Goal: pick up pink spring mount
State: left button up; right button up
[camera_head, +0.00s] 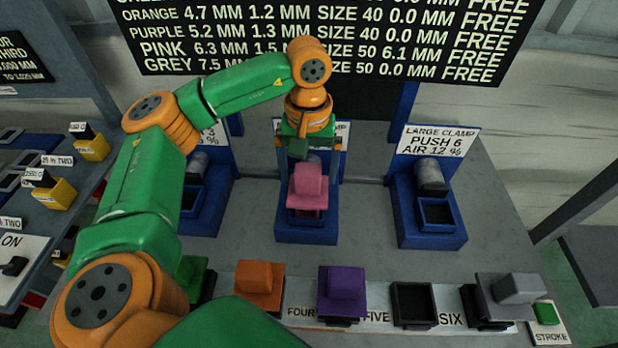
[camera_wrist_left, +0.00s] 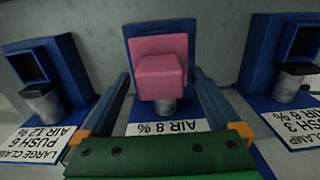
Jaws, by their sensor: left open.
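The pink spring mount (camera_head: 308,188) is a block with a smaller block on top. It sits at the middle blue clamp fixture (camera_head: 306,236), and its underside is hidden. In the left wrist view the pink spring mount (camera_wrist_left: 161,66) lies ahead, in line with the gap between my fingers. My left gripper (camera_head: 298,150) is open and empty, just above and behind the mount in the head view. In the left wrist view both fingers of my left gripper (camera_wrist_left: 158,82) stand apart, one on each side. Contact with the mount cannot be told. My right gripper is not seen.
A large clamp fixture (camera_head: 428,212) stands right, another blue fixture (camera_head: 205,205) left. Along the front are an orange mount (camera_head: 259,284), a purple mount (camera_head: 342,290), an empty black socket (camera_head: 413,303) and a grey mount (camera_head: 512,292). Grey table shows between the fixtures and this row.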

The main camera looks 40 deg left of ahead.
pick_arm(q)
jog(key=shift+s+r, duration=0.15)
jog(key=shift+s, duration=0.05)
jog(key=c, duration=1.3)
grip_shut()
jog(key=shift+w, duration=0.1)
jog(key=shift+r, duration=0.1)
